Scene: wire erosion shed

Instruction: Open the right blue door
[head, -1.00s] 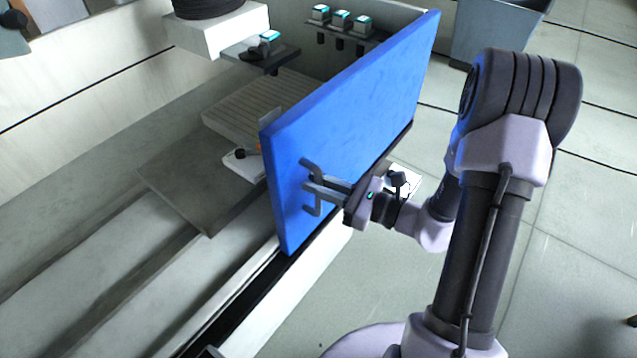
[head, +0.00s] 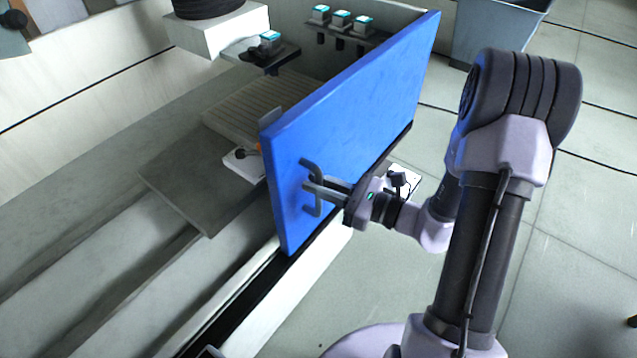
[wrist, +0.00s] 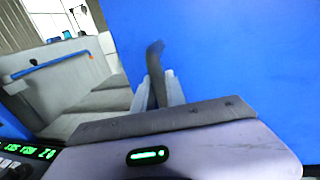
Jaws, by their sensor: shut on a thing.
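The blue door (head: 365,100) is a flat upright panel standing on a dark rail along the machine's front. It fills the right side of the wrist view (wrist: 230,60). Its dark bar handle (head: 318,207) is near the panel's left edge. My gripper (head: 316,188) reaches it from the right, with its fingers closed around the middle of the handle. In the wrist view the handle (wrist: 156,62) rises between the two pale fingers. The bay to the left of the panel is open to view. Part of the bay behind the panel is hidden.
Inside the bay are a grey table plate (head: 190,180), a ribbed block (head: 255,105) and a white upper head (head: 215,35). Several teal-topped blocks (head: 341,20) sit on a rack behind. A grey bin (head: 495,30) stands at the back.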

